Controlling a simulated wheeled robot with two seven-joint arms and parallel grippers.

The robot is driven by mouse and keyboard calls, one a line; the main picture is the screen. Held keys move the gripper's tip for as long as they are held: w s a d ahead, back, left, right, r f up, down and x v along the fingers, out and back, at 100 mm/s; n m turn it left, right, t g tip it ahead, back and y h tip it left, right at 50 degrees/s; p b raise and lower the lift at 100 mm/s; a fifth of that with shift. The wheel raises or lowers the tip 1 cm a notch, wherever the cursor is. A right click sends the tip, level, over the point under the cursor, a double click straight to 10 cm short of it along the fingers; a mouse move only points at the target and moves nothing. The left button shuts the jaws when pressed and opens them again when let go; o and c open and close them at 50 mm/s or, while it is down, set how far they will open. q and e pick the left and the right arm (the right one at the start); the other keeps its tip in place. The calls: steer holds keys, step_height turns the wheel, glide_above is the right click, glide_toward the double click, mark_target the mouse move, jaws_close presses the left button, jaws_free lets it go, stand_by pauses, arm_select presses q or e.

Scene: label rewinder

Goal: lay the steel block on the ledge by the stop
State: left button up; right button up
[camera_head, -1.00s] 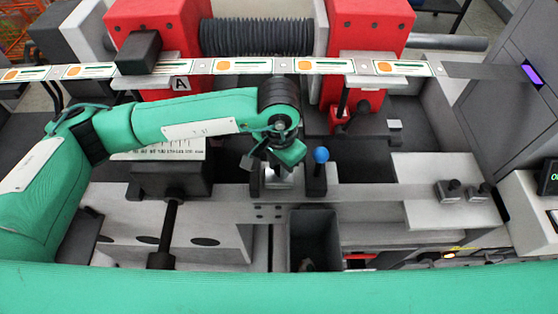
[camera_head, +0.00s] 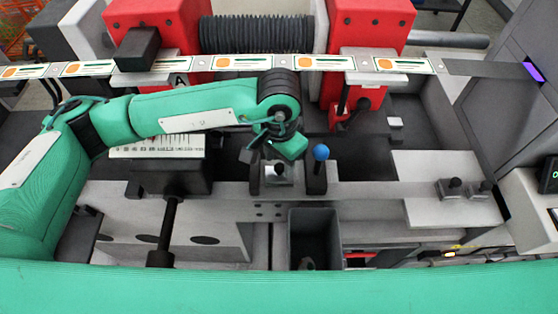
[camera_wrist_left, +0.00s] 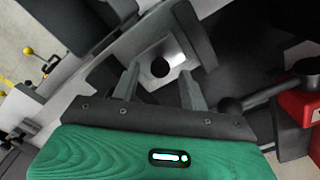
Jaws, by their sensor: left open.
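A steel block (camera_head: 271,179) with a dark round knob sits on the pale ledge (camera_head: 350,191) in the middle of the head view, between two dark uprights. The upright beside it on the left (camera_head: 254,177) may be the stop; I cannot tell for sure. My left gripper (camera_head: 272,154) is above the block, partly covering it. In the left wrist view, the gripper's two fingers (camera_wrist_left: 158,82) are apart and empty, and the steel block (camera_wrist_left: 176,52) with its knob lies beyond their tips, apparently clear of them. My right gripper is not in view.
A blue-balled lever (camera_head: 320,154) stands just right of the block. Two similar knobbed blocks (camera_head: 449,192) sit farther right. An open dark bin (camera_head: 314,235) lies below the ledge.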

mark_target(279, 167)
arm_select(q)
step_height(279, 167, up, 11)
steer(key=b, duration=0.3)
steer(key=shift+f+b, duration=0.15)
steer(key=shift+b, duration=0.15)
